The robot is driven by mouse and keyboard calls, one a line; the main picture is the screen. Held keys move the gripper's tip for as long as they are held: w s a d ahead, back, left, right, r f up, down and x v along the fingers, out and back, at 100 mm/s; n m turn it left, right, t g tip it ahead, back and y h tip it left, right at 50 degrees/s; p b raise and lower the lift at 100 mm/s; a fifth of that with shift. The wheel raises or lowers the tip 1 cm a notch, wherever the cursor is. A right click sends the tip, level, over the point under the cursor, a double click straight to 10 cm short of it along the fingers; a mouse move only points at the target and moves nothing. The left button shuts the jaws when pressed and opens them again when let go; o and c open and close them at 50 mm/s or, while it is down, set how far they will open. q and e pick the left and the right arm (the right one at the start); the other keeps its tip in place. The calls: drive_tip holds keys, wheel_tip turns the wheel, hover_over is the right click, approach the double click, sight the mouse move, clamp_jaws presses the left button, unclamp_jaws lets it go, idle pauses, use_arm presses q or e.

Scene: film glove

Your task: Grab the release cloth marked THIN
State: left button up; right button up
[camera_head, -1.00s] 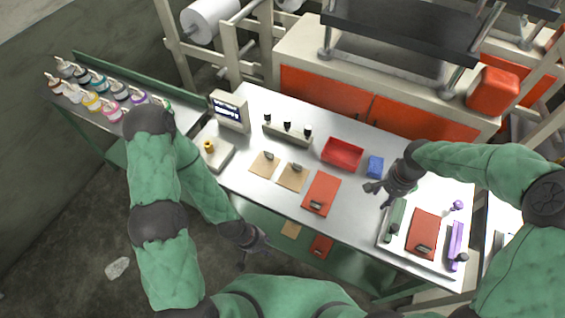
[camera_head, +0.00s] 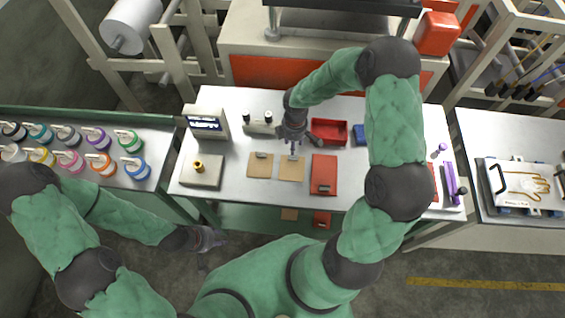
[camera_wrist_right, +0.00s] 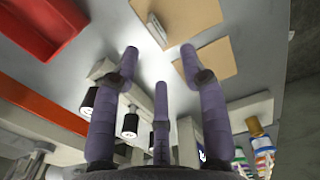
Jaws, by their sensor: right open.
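Two tan square sheets, likely the release cloths, lie side by side on the steel bench: the left sheet (camera_head: 260,170) and the right sheet (camera_head: 291,174). Each has a small grip piece near its far edge. No THIN marking is readable. My right gripper (camera_head: 293,146) is open and empty above the far edge of the right sheet. In the right wrist view my right gripper (camera_wrist_right: 161,68) shows spread purple fingers, with the right sheet (camera_wrist_right: 195,12) and left sheet (camera_wrist_right: 215,62) beyond. My left gripper (camera_head: 208,241) hangs low in front of the bench; its fingers are unclear.
A red sheet (camera_head: 323,180) lies right of the tan ones. A red bin (camera_head: 329,124), a blue block (camera_head: 361,134) and a rack with black-topped pieces (camera_head: 257,127) stand behind. A display box (camera_head: 206,123) and a scale-like box (camera_head: 202,174) are left.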

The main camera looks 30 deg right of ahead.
hover_over(292, 166)
drive_tip(key=w+d, duration=0.1)
drive_tip(key=w, duration=0.1)
drive_tip(key=f, duration=0.5)
drive_tip(key=shift+w+d+f, duration=0.1)
drive_tip(key=shift+d+f, duration=0.1)
drive_tip(key=shift+f, duration=0.1)
drive_tip(key=shift+w+d+f, duration=0.15)
drive_tip(key=shift+f, duration=0.95)
drive_tip(key=shift+w+d+f, duration=0.1)
drive_tip(key=shift+w+f, duration=0.05)
drive_tip(key=shift+f, duration=0.95)
clamp_jaws()
